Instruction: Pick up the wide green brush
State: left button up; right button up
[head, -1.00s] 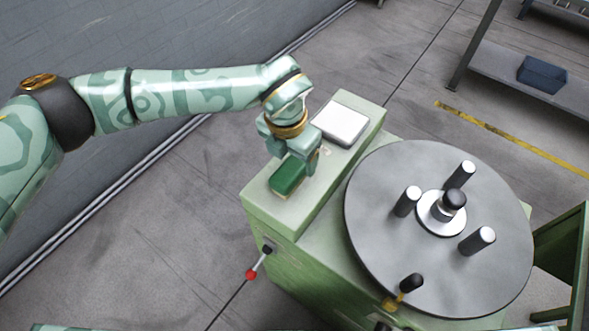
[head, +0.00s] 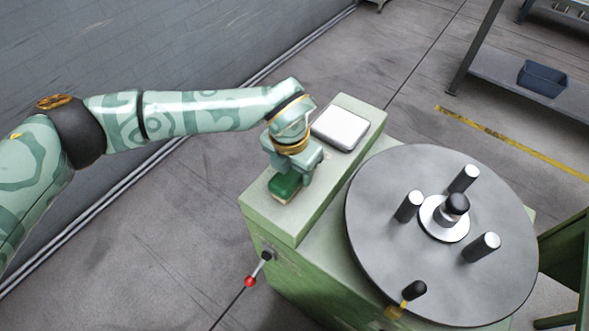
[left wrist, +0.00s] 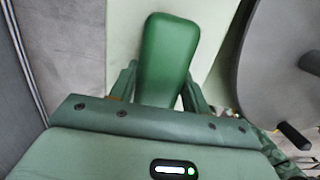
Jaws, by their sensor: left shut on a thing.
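The wide green brush (head: 285,186) lies on the narrow top of the green machine (head: 300,227), below my left gripper. In the left wrist view the brush (left wrist: 167,52) is a smooth dark green block with rounded corners, reaching forward from between the fingers. My left gripper (head: 291,176) is shut on the brush from above, with one finger on each side; it also shows in the left wrist view (left wrist: 158,90). The fingers and palm hide part of the brush. It appears still at the machine top; I cannot tell whether it is lifted. My right gripper is not seen.
A white square pad (head: 341,128) sits behind the gripper on the same ledge. A large grey disc (head: 385,255) with several upright pegs stands to the right. A red-knobbed lever (head: 251,281) sticks out in front. A blue bin (head: 542,78) sits on a shelf at the far right.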

pick_arm(q)
jog(key=shift+r, duration=0.5)
jog(key=s+d+r+p, duration=0.3)
jog(key=s+d+r, duration=0.4)
jog(key=s+r, duration=0.4)
jog(key=shift+s+d+r, duration=0.3)
jog(key=shift+d+r, duration=0.05)
jog(key=shift+d, duration=0.05)
